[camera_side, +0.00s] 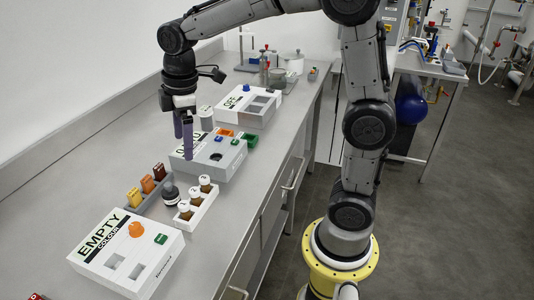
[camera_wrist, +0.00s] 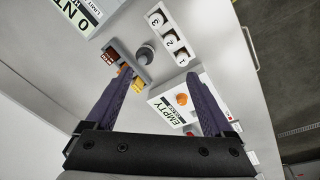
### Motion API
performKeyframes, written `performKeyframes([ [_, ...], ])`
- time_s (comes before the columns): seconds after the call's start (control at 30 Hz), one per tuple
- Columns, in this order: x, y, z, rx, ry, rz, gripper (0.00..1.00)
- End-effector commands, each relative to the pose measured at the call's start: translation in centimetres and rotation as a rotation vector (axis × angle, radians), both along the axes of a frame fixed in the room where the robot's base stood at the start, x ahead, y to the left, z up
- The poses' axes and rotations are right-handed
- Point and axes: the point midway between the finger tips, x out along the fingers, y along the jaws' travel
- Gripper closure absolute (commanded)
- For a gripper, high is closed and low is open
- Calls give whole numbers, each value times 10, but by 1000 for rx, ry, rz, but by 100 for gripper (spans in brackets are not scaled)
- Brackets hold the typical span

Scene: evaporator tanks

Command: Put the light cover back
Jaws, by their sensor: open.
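My gripper (camera_side: 184,148) is open and empty, with its purple fingers pointing down above the left end of the grey-white box (camera_side: 228,167). The box has a round dark hole in its top; its label is partly hidden by my fingers. A dark, round, capped object (camera_side: 170,193) stands on the bench between two small racks; it also shows in the wrist view (camera_wrist: 145,55), ahead of my open fingers (camera_wrist: 160,80). A grey cylinder (camera_side: 206,118) stands behind my gripper. I cannot tell which of these two is the light cover.
The grey rack (camera_side: 147,205) holds coloured blocks and the white rack (camera_side: 200,212) holds brown vials numbered on top. A white EMPTY COLOUR box (camera_side: 112,270) stands at the near end. Another white box (camera_side: 232,115) stands farther back. The bench is clear along its left side.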

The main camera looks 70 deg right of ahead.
Motion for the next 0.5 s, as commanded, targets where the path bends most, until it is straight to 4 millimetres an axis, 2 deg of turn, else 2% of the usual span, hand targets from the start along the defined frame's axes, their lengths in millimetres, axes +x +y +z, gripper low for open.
performKeyframes([
  [0.03, -23, 1, 13, 11, -38, -69, 13],
  [0.2, -91, 2, 31, 72, -147, -325, 13],
  [0.4, -163, 2, 26, 171, -259, -602, 13],
  [0.5, -187, 2, 18, 215, -296, -700, 13],
])
